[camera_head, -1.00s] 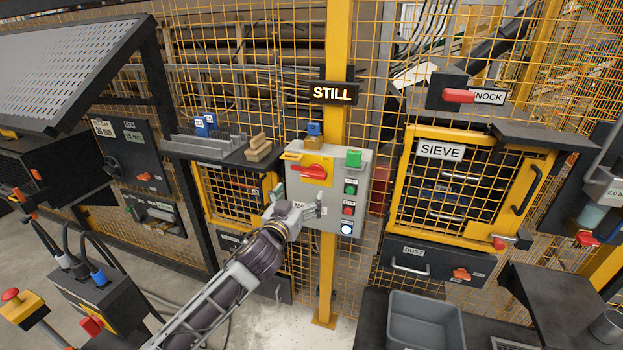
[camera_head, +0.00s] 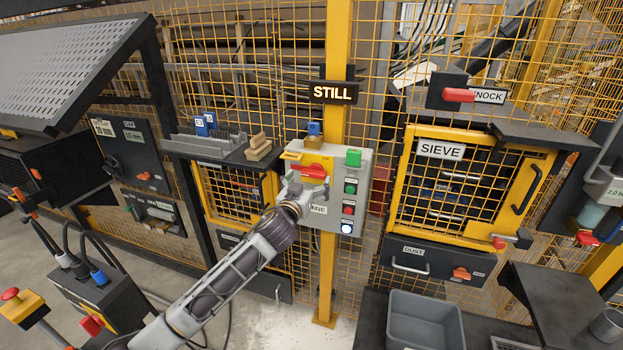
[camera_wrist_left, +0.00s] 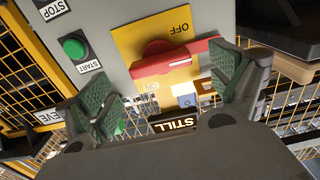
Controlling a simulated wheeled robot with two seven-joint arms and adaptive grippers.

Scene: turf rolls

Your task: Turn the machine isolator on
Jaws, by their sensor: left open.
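The machine isolator is a red rotary handle (camera_head: 313,170) on a yellow plate, at the upper left of the grey control box (camera_head: 353,168). In the left wrist view the red handle (camera_wrist_left: 176,57) lies across the yellow plate (camera_wrist_left: 140,40), which has "OFF" printed beside the handle. My left gripper (camera_head: 308,190) is open just in front of the box, at the lower edge of the handle. In the wrist view its green-padded fingers (camera_wrist_left: 168,88) stand apart, and the handle's end is near one finger. I cannot tell whether they touch. My right gripper is not in view.
Green, red and white buttons (camera_head: 348,208) run down the box's right side, close to my gripper. A lit "STILL" sign (camera_head: 332,93) hangs above. Yellow mesh fencing stands behind. A grey bin (camera_head: 425,320) is at lower right.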

